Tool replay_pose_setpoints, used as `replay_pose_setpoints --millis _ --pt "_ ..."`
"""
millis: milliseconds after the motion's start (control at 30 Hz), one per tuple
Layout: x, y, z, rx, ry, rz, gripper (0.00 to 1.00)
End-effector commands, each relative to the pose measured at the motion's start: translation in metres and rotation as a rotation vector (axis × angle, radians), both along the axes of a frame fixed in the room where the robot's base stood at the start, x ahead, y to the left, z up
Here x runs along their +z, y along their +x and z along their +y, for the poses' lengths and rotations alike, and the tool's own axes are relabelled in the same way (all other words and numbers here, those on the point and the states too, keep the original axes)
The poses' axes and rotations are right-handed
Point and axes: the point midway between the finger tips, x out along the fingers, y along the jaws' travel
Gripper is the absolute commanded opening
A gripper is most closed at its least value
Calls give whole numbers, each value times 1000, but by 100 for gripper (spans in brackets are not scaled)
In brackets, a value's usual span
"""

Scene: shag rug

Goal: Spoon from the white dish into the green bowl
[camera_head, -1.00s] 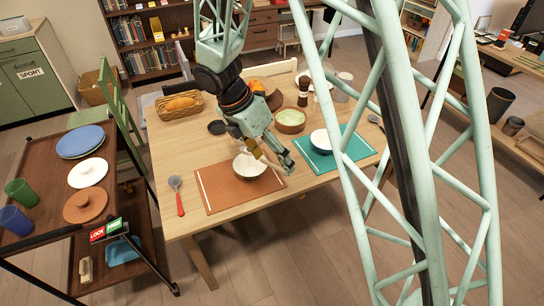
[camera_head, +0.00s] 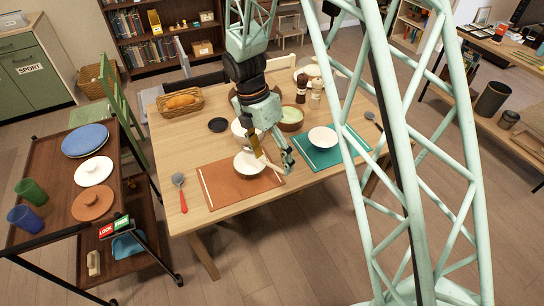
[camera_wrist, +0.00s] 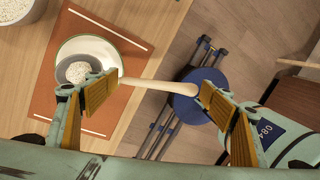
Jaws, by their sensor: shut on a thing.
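A spoon with a pale wooden handle (camera_wrist: 155,85) reaches out of a white bowl (camera_head: 247,167) on the orange mat; the bowl also shows in the wrist view (camera_wrist: 101,47). Its grey head (camera_wrist: 77,69) lies over the bowl, with white grains at it. My gripper (camera_head: 271,155) is just above the bowl's right side. In the wrist view its two fingers (camera_wrist: 162,92) stand wide apart, with the handle spanning between their tips. A green-lined bowl (camera_head: 291,117) stands farther back, behind my gripper.
A white bowl (camera_head: 322,136) sits on the teal mat (camera_head: 318,158). Another pale bowl (camera_head: 238,128) is partly behind my arm. Two shakers (camera_head: 301,86) stand near the green bowl. A bread basket (camera_head: 181,103) is at the back left. A red-handled utensil (camera_head: 181,190) lies left of the orange mat.

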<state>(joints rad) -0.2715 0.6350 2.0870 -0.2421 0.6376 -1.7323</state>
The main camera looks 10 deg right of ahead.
Motion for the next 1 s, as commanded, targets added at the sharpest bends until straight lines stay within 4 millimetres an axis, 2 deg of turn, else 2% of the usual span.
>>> replay_pose_setpoints --millis 1000 --pt "-2 5 -9 -101 316 236 64"
